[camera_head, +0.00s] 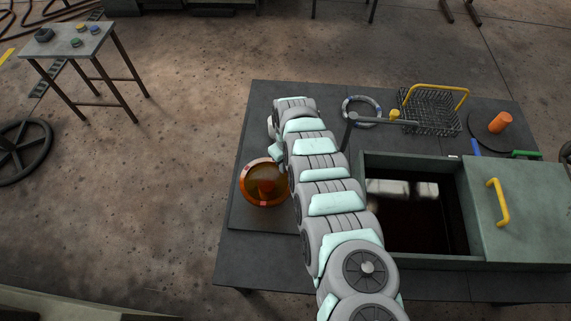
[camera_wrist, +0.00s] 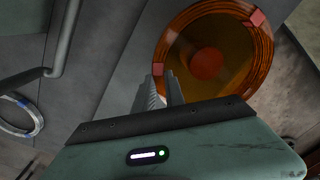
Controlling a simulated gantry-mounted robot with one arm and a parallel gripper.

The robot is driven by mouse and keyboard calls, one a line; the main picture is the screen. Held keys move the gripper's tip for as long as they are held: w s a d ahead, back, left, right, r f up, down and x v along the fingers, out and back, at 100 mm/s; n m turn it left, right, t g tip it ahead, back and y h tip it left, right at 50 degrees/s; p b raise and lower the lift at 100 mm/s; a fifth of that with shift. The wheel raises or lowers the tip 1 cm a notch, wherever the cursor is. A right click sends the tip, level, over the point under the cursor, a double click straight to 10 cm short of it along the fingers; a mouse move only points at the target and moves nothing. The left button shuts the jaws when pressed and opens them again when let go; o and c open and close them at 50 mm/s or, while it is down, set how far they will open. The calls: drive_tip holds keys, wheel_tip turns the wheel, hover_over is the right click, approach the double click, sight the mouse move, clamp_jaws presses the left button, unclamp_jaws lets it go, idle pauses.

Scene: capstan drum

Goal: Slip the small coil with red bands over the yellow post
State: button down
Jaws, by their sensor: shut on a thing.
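The coil with red bands (camera_head: 245,196) is an orange ring at the left of the table, partly behind my arm. It also shows in the wrist view (camera_wrist: 265,50), with red bands on its rim. A red, round-topped post (camera_wrist: 207,64) shows inside the ring, over a brown disc. My gripper (camera_wrist: 163,80) is shut on the near left rim of the coil; the exact contact is hard to see. In the head view the fingers are hidden by my arm. A small yellow piece (camera_head: 395,114) sits near the basket; I cannot tell whether it is the yellow post.
A ring with blue bands (camera_head: 376,101) lies at the back. A dark upright with a horizontal bar (camera_head: 350,135) stands before it.

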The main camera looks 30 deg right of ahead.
drive_tip(key=shift+f+b, duration=3.8)
drive_tip(key=shift+f, duration=0.95)
drive_tip(key=c, duration=1.3)
unclamp_jaws()
drive_tip(key=r+p, duration=0.3)
drive_tip(key=r, duration=0.2)
drive_tip(key=r+p, duration=0.4)
drive_tip(key=r, duration=0.1)
drive_tip(key=shift+d+r, duration=0.2)
drive_tip(key=shift+r, duration=0.2)
